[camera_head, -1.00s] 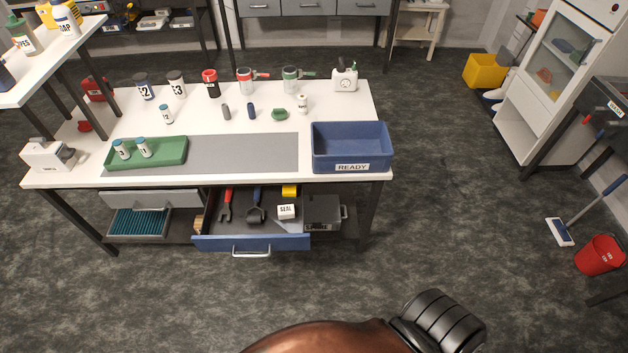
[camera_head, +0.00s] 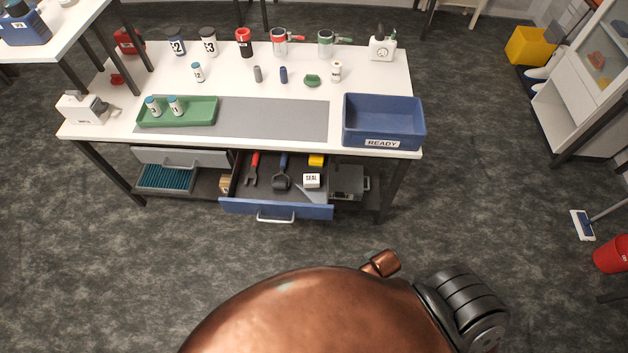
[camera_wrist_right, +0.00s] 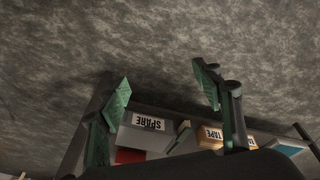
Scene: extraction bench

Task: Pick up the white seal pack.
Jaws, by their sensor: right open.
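The white seal pack (camera_head: 312,180), a small white block with dark lettering on its front, sits in the open blue-fronted drawer (camera_head: 276,209) under the bench. It is at the drawer's right side, in front of a yellow item. My right gripper (camera_wrist_right: 163,86) shows in the right wrist view, its green-padded fingers wide apart with nothing held between them. The seal pack is not visible in that view. In the head view no gripper shows, only a copper-coloured part of me at the bottom. My left gripper is out of view.
A red-handled tool (camera_head: 252,169) and a blue-handled tool (camera_head: 281,172) lie in the drawer left of the pack. The blue READY bin (camera_head: 383,142) stands on the bench above. Floor before the drawer is clear. A SPARE label (camera_wrist_right: 148,122) shows in the wrist view.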

